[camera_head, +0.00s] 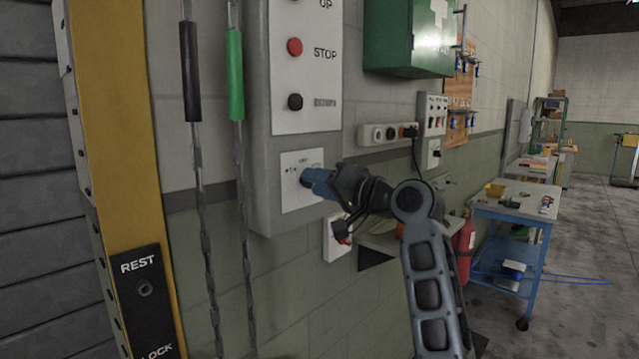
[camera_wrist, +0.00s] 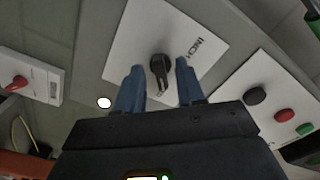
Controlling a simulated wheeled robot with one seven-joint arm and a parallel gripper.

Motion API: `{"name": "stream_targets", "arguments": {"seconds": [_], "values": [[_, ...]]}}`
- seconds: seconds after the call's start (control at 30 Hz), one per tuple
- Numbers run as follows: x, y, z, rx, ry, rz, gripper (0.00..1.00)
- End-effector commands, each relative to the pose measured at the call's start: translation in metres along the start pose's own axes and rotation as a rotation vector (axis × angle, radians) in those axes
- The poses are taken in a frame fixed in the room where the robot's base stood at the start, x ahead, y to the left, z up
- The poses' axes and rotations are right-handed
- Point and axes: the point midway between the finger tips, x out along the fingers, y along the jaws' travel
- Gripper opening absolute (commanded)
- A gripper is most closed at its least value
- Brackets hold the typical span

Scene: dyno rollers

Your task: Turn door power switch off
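The door control box (camera_head: 257,190) is a tall grey box on the wall with a white button panel above and a white switch plate (camera_head: 290,203) below. A black rotary switch (camera_wrist: 160,70) sits on that plate, seen in the wrist view with the lettering "INCH" beside it. My gripper (camera_wrist: 157,75) has its two blue fingers apart, one on each side of the black switch. I cannot tell whether they touch it. In the head view my gripper (camera_head: 312,183) is at the plate and mostly hides the switch.
A red STOP button (camera_head: 294,47) and a black button (camera_head: 295,102) are above. A white box with a red switch (camera_head: 338,238) is just below right. Two hanging chains (camera_head: 240,150) are at left. A fire extinguisher (camera_head: 466,245) and blue cart (camera_head: 513,238) stand right.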

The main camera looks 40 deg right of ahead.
Motion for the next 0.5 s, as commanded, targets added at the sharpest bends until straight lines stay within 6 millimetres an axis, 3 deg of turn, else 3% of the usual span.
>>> {"name": "stream_targets", "arguments": {"seconds": [0.07,0.4,0.5], "values": [[-0.0001,0.0000,0.0002,0.000,0.000,0.000,0.38],[-0.0003,0.0001,0.0003,0.000,-0.001,0.000,0.06],[-0.0003,0.0001,0.0003,0.000,-0.001,0.000,0.00]]}}
